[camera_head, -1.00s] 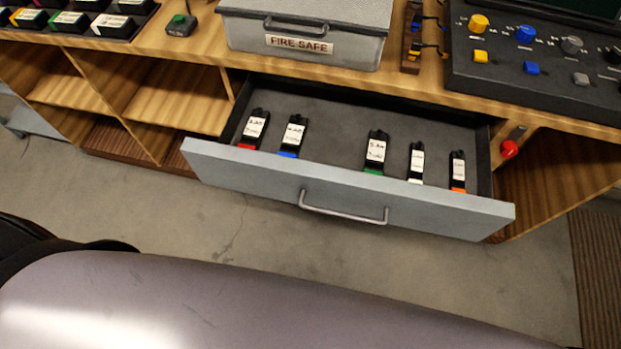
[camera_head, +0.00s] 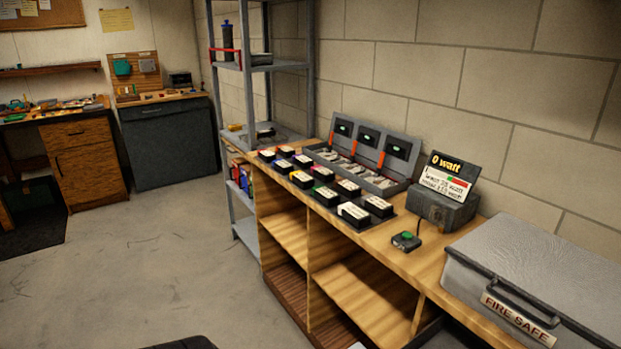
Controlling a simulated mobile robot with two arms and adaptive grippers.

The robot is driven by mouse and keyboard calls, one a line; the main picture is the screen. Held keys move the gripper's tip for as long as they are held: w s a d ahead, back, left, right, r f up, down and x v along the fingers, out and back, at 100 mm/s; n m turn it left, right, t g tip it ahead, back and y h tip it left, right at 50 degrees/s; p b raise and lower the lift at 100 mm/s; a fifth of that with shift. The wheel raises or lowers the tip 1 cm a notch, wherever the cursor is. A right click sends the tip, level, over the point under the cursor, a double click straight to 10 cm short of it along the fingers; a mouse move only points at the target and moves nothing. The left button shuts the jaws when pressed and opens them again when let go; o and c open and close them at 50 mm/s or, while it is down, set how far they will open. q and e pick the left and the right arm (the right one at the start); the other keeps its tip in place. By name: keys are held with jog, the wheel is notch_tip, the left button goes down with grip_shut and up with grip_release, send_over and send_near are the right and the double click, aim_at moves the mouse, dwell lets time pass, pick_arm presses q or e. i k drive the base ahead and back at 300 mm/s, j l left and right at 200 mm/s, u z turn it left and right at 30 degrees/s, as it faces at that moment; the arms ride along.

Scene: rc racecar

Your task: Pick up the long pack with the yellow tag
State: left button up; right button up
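Several black packs with white labels and coloured tags stand in two rows on a dark tray (camera_head: 340,226) on the wooden bench. A pack with a yellow tag (camera_head: 302,180) is in the row nearer the front edge of the bench, about mid-row. Its full length is hard to judge from here. A pack with a green tag (camera_head: 326,196) is beside it on the right. Neither of my grippers is in view.
A charger rack (camera_head: 372,142) stands behind the tray. A watt meter box (camera_head: 440,208), a small green-button device (camera_head: 406,240) and a "FIRE SAFE" box (camera_head: 540,275) are to the right. A metal shelf (camera_head: 290,66) stands beyond the bench. The floor (camera_head: 130,270) at left is clear.

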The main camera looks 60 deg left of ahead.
aim_at(270, 132)
jog(key=u, duration=2.1)
jog(key=i+j+u, duration=0.45)
jog(key=i, duration=0.3)
jog(key=i+j+u, duration=0.25)
jog(key=i+j, duration=0.1)
jog(key=i, duration=2.25)
jog(key=i+z, duration=0.45)
jog(key=i+j+z, duration=0.25)
jog(key=i+z, duration=0.2)
jog(key=i+j+z, duration=0.4)
